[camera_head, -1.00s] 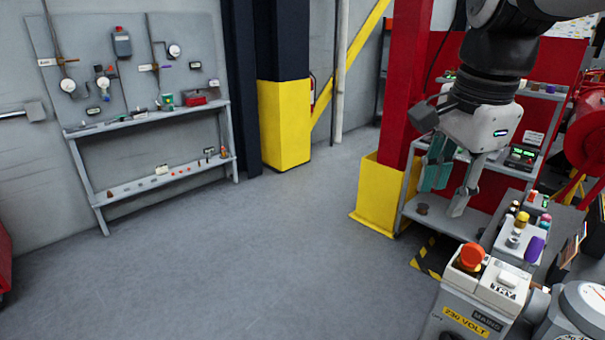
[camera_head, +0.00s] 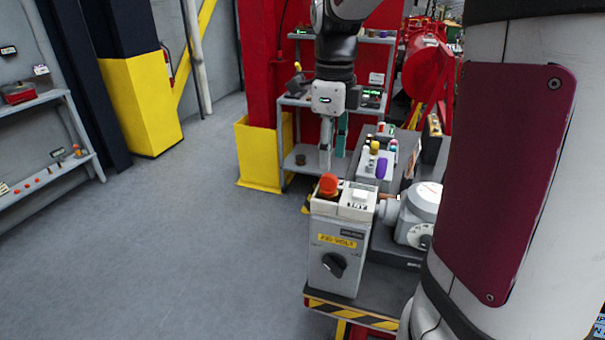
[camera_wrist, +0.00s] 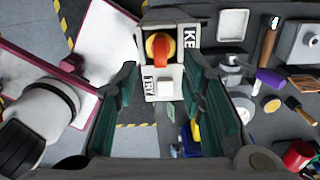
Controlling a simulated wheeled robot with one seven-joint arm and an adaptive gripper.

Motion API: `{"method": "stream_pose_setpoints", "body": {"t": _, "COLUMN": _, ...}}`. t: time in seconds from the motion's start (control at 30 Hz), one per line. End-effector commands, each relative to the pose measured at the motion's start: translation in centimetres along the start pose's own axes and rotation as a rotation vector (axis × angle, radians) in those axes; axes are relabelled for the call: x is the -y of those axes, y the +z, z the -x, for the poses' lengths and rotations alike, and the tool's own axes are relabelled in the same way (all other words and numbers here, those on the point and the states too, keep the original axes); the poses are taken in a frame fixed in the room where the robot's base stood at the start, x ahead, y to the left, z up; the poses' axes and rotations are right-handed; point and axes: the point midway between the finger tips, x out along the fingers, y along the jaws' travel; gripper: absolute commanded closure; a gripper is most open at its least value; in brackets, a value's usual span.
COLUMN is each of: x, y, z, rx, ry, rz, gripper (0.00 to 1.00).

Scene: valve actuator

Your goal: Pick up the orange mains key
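The orange mains key (camera_head: 328,185) stands on the left part of the top of a grey box (camera_head: 334,262) with a yellow "230 VOLT" label and a black rotary knob. In the wrist view the orange key (camera_wrist: 161,48) sits on a yellow round base, near the top middle. My gripper (camera_head: 333,156) points down, above and behind the box in the head view. Its teal-padded fingers are apart with nothing between them; in the wrist view the gripper (camera_wrist: 160,100) frames the box top, with the key farther up the picture.
A white button (camera_wrist: 164,90) is beside the key. A grey valve actuator (camera_head: 415,212) joins the box's right side. A tray with small coloured items (camera_head: 373,172) stands behind. Grey shelves (camera_head: 300,180) and a red post with yellow base (camera_head: 258,155) are farther back. Open floor lies left.

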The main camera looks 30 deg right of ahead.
Motion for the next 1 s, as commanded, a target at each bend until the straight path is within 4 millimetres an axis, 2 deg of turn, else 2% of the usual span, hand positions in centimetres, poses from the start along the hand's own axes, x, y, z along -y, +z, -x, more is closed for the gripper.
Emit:
{"method": "stream_pose_setpoints", "body": {"t": 0.27, "x": -0.1, "y": -0.2, "z": -2.0, "rx": -0.001, "ry": 0.002, "rz": 0.000, "gripper": 0.63}}
{"method": "stream_pose_setpoints", "body": {"t": 0.6, "x": 0.0, "y": -0.3, "z": -6.3, "rx": -0.001, "ry": 0.001, "rz": 0.002, "gripper": 0.63}}
{"method": "stream_pose_setpoints", "body": {"t": 0.87, "x": 0.1, "y": -0.2, "z": -6.6, "rx": 0.000, "ry": -0.001, "rz": 0.002, "gripper": 0.63}}
{"method": "stream_pose_setpoints", "body": {"t": 0.93, "x": 0.1, "y": -0.2, "z": -6.6, "rx": 0.000, "ry": -0.001, "rz": 0.002, "gripper": 0.75}}
{"method": "stream_pose_setpoints", "body": {"t": 1.0, "x": 0.1, "y": -0.2, "z": -6.6, "rx": 0.000, "ry": -0.001, "rz": 0.002, "gripper": 0.91}}
